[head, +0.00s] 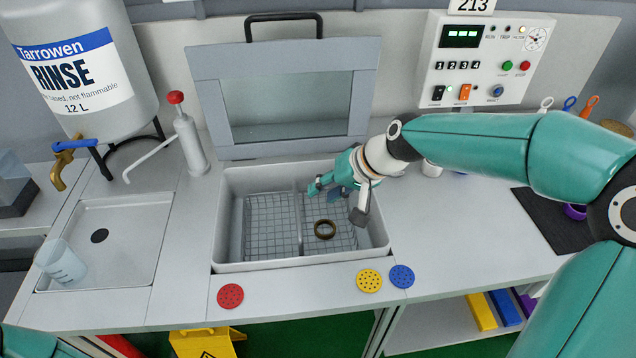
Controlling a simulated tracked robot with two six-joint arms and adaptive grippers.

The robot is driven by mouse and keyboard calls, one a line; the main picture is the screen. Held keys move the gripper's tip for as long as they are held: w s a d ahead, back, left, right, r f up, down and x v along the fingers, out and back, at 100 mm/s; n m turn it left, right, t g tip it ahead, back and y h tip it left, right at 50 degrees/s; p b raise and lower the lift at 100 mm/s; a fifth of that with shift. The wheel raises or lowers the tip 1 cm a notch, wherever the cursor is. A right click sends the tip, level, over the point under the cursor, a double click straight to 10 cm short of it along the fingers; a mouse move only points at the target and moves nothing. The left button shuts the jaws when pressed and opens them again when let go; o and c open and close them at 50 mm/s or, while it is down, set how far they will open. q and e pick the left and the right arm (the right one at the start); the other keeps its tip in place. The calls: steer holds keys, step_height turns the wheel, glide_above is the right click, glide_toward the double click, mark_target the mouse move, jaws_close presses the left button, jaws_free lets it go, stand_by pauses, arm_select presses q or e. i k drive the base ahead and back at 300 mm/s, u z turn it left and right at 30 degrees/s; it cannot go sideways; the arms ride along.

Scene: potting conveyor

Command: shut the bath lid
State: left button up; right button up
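The bath lid (291,142), a grey frame around a translucent window, stands raised at the back of the bath, leaning slightly back. Its black handle (283,17) is along the top edge. The bath (300,264) below is uncovered. Inside are two wire mesh baskets (268,235), and a bronze-coloured ring (324,229) lies in the right one. My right gripper (337,202) is over the right part of the bath, in front of the lid and below its handle. Its fingers are apart with nothing between them. My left gripper is outside the view.
A pump bottle (190,141) stands left of the lid, near a rinse tank (75,60) and a sink (128,215) with a beaker (60,262). Red (230,296), yellow (369,281) and blue (402,276) discs lie along the front edge. A control panel (484,63) is behind, right.

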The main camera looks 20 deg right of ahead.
mark_target(208, 64)
steer(key=k, duration=1)
